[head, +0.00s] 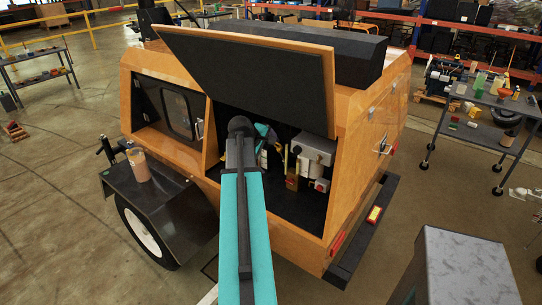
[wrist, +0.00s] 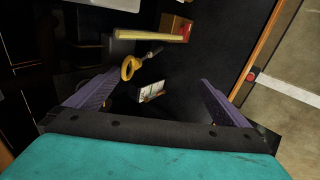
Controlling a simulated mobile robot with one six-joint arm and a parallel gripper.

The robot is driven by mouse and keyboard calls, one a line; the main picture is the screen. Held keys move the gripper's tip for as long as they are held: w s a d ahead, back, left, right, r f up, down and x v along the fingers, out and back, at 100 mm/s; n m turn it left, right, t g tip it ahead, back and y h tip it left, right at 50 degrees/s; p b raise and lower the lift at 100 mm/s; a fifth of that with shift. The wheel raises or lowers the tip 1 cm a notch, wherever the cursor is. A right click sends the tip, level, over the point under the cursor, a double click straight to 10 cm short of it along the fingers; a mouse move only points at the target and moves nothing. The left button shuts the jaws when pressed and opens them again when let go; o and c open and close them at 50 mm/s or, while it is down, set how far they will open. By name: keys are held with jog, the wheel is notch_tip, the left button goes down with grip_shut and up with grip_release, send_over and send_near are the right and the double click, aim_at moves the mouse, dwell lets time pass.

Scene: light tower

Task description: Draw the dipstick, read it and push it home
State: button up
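The dipstick's yellow ring handle (wrist: 129,68) shows in the wrist view, left of centre, with a short grey stem running up and right from it. It lies ahead of my gripper, nearer the left finger. My gripper (wrist: 160,84) has its two purple fingers wide apart, with nothing held between them. In the head view my teal arm reaches into the open engine bay of the orange light tower (head: 157,133). The gripper there is partly hidden by the arm, and I cannot make out the dipstick surely.
A yellow bar (wrist: 150,37) crosses above the ring in the wrist view. A small white label (wrist: 151,92) lies beyond the fingers. The raised lid (head: 250,75) hangs over the bay. A grey box (head: 318,150) is at the bay's right. A cup (head: 138,165) stands on the fender.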

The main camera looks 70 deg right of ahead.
jog(key=a+f, duration=0.2)
jog(key=a, duration=0.4)
jog(key=shift+w+y+b, duration=0.3)
jog(key=shift+y+b, duration=0.1)
jog(key=shift+b, duration=0.05)
jog(key=w+a+f, duration=0.1)
jog(key=w+f, duration=0.1)
jog(key=f, duration=0.1)
jog(key=shift+w+a+f, duration=0.1)
jog(key=shift+w+a, duration=0.1)
jog(key=shift+a, duration=0.2)
jog(key=shift+c, duration=1)
jog(key=shift+w+a+f, duration=0.15)
jog(key=shift+w+a, duration=0.4)
jog(key=c, duration=1.2)
jog(key=shift+w+a+f+n+t+y+b, duration=0.15)
jog(key=shift+w+a+f+y+b, duration=0.25)
jog(key=shift+w+a+f, duration=1.45)
jog(key=shift+w+a+f+n+t+y+b, duration=0.1)
jog(key=shift+w+a+f+y+b, duration=0.2)
jog(key=shift+w+a+f, duration=1.55)
jog(key=shift+w+a+f+n+t+y+b, duration=0.15)
jog(key=shift+w+a+f+y+b, duration=0.25)
jog(key=shift+a+f, duration=1.6)
jog(key=shift+c, duration=0.2)
jog(key=shift+o, duration=0.2)
jog(key=shift+w+d+f, duration=0.1)
jog(key=shift+d+f, duration=0.55)
jog(key=shift+d, duration=0.05)
